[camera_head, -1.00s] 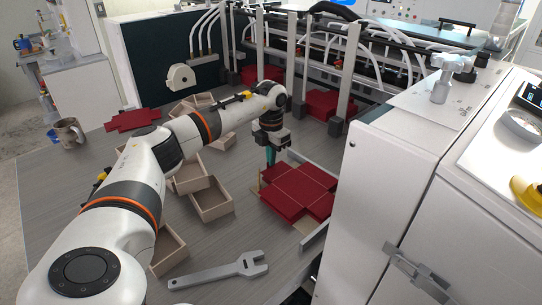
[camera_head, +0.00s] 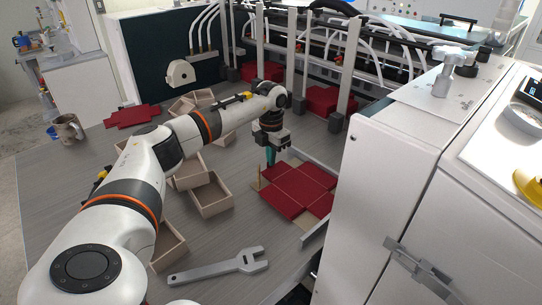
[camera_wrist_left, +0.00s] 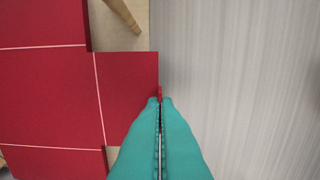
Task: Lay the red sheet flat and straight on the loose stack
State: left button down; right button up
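A red cross-shaped sheet (camera_head: 302,188) with pale crease lines lies at the loose stack on the right of the table. It fills the left of the left wrist view (camera_wrist_left: 48,95). A pale board with a wooden peg (camera_wrist_left: 122,12) shows at its notch. My left gripper (camera_head: 270,162) points down at the sheet's far left edge. In the left wrist view its teal fingers (camera_wrist_left: 160,100) are closed together at the sheet's edge, with a sliver of red between the tips. Whether other sheets lie under this one is hard to tell. My right gripper is out of view.
Another red sheet (camera_head: 132,116) lies at the back left near a mug (camera_head: 68,130). Several open wooden trays (camera_head: 212,196) stand left of the stack. A grey wrench (camera_head: 218,267) lies in front. A white machine cabinet (camera_head: 385,170) stands close on the right.

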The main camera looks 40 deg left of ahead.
pick_arm(q)
jog(key=c, duration=1.6)
grip_release()
notch_tip(320, 180, up, 12)
jog(key=shift+r+b, duration=0.1)
jog(key=shift+b, duration=0.4)
